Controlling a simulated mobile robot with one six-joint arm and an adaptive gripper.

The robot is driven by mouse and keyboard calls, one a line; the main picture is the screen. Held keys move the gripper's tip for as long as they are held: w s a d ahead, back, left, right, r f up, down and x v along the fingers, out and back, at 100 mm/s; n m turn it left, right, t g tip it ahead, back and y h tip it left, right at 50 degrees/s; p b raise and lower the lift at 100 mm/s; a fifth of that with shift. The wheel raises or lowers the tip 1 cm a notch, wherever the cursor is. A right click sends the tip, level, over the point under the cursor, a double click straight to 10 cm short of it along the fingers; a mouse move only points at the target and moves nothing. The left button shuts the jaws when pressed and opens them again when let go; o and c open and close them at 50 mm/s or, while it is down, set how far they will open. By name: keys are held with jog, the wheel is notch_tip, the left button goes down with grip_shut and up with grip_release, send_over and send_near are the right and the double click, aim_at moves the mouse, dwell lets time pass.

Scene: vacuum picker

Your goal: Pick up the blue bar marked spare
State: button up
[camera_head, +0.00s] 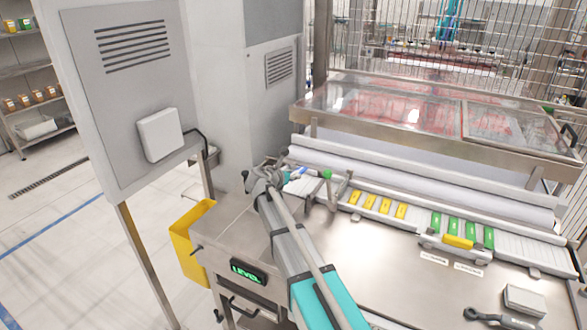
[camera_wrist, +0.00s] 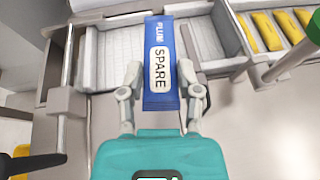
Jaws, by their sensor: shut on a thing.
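The blue bar (camera_wrist: 160,35) reads "PLUM" and "SPARE" on a white label in the wrist view. It stands lengthwise between the two fingers of my gripper (camera_wrist: 159,88), which is shut on its near end. Its far end lies over a light ribbed tray (camera_wrist: 110,60); I cannot tell whether it touches it. In the head view my gripper (camera_head: 268,178) is at the left end of the steel bench, with a small blue patch (camera_head: 297,173) beside it, partly hidden.
Yellow bars (camera_head: 385,206) and green bars (camera_head: 455,227) stand in a ribbed rack to the right. A green knob (camera_head: 327,175) is close to my gripper. A yellow bin (camera_head: 190,240) hangs at the bench's left side. The bench's middle (camera_head: 370,255) is clear.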

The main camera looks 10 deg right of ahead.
jog(key=shift+s+a+r+p, duration=0.2)
jog(key=shift+s+r, duration=0.1)
jog(key=shift+s, duration=0.35)
jog(key=shift+s+a+r+p, duration=0.15)
jog(key=shift+s+r, duration=0.1)
jog(key=shift+s, duration=0.35)
